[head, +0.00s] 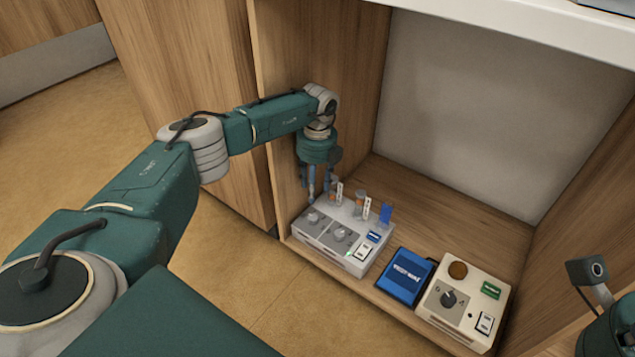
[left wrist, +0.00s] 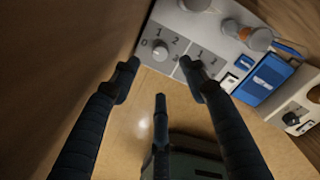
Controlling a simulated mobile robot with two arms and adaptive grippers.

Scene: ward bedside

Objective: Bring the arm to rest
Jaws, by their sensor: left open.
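My left arm reaches in from the left in the head view and bends down into a wooden niche. My left gripper (head: 318,187) points down at the left end of a white device (head: 325,242) with two dials. In the left wrist view the gripper (left wrist: 160,72) is open and empty, its three dark fingers spread. The white device (left wrist: 222,22) lies past the fingertips there. One fingertip overlaps a dial panel in the picture; I cannot tell whether it touches. My right gripper is out of view; only part of the right arm shows at the lower right.
A blue box (head: 405,277) and a beige device (head: 463,302) with a black knob stand right of the white device. The niche's side wall (head: 285,150) is close to my left gripper. A white top (head: 520,25) overhangs the niche. Bare shelf (head: 430,205) lies behind the devices.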

